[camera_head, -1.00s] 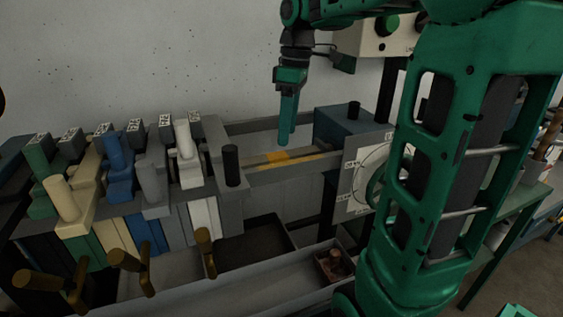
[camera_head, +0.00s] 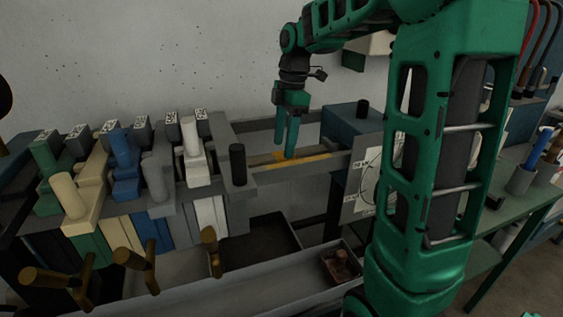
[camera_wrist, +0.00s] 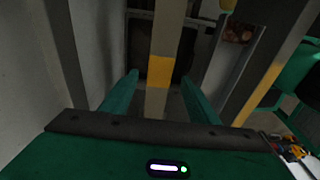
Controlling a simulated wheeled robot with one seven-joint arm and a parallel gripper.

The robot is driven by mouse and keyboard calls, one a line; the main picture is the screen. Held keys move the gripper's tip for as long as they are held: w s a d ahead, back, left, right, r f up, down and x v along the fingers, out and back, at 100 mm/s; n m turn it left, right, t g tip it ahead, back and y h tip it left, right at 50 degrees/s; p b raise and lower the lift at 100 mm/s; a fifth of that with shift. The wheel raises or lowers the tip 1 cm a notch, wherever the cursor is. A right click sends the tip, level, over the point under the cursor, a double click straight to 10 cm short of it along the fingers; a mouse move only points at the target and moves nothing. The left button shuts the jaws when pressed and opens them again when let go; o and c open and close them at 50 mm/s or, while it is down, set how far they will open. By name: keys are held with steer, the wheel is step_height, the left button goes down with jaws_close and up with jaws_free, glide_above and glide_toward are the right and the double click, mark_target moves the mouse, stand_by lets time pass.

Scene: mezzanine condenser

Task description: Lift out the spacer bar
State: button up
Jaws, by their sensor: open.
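The spacer bar (camera_wrist: 163,30) is a long beige-grey bar with a yellow band (camera_wrist: 160,71) around it. In the wrist view it runs up the middle of the picture, between my two fingers. My gripper (camera_wrist: 160,78) is open, with one green finger on each side of the bar and a visible gap on both sides. In the head view my gripper (camera_head: 290,154) points down into the trough behind the front rail, beside the yellow band (camera_head: 279,156).
Left stand several coloured plates with handles, such as a blue one (camera_head: 125,160), and a black post (camera_head: 237,164). A blue block (camera_head: 350,121) and white dial (camera_head: 367,182) are right. A grey tray (camera_head: 215,297) lies below.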

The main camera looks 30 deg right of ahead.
mark_target(284, 160)
steer(key=shift+w+f, duration=0.1)
steer(key=shift+f, duration=2.25)
jaws_close()
